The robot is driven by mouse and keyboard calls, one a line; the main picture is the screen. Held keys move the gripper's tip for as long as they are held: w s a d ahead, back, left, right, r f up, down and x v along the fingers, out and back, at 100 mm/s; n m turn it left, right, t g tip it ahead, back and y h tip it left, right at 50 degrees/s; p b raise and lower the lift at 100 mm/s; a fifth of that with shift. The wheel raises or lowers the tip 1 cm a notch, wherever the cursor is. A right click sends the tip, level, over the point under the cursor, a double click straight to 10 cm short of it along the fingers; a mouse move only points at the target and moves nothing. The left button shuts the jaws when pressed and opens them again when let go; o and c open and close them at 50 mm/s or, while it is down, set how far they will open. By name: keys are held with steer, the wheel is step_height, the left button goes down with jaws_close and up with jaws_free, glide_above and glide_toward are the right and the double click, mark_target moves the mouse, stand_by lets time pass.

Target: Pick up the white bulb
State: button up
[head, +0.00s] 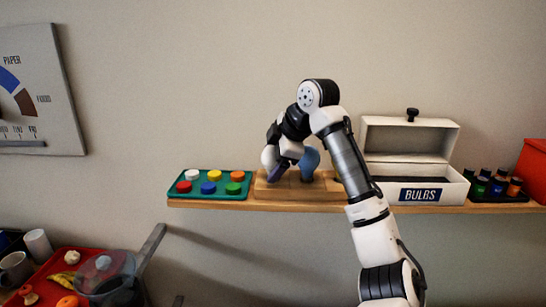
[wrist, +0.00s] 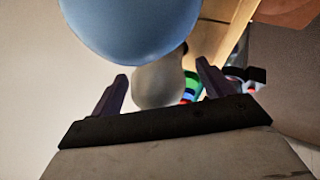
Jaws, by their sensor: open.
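The white bulb (wrist: 158,82) shows in the wrist view between the two fingers of my gripper (wrist: 160,85), which is open; I cannot tell whether a finger touches it. In the head view a pale rounded shape that looks like the white bulb (head: 268,157) is beside my gripper (head: 279,171), partly covered by it. A blue bulb (head: 309,163) stands on the wooden block just right of the gripper. The blue bulb (wrist: 130,25) looms large and close at the top of the wrist view.
The wooden block (head: 320,191) sits on a wall shelf. Left of it is a teal tray (head: 211,195) of coloured pieces. Right are an open white box labelled BULBS (head: 445,193) and a dark tray of small coloured items (head: 497,187). A red tray (head: 45,275) is lower left.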

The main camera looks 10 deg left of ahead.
steer(key=shift+f, duration=0.1)
steer(key=shift+c, duration=0.2)
steer(key=c, duration=0.9)
steer(key=shift+o, duration=0.2)
step_height(320, 180, up, 20)
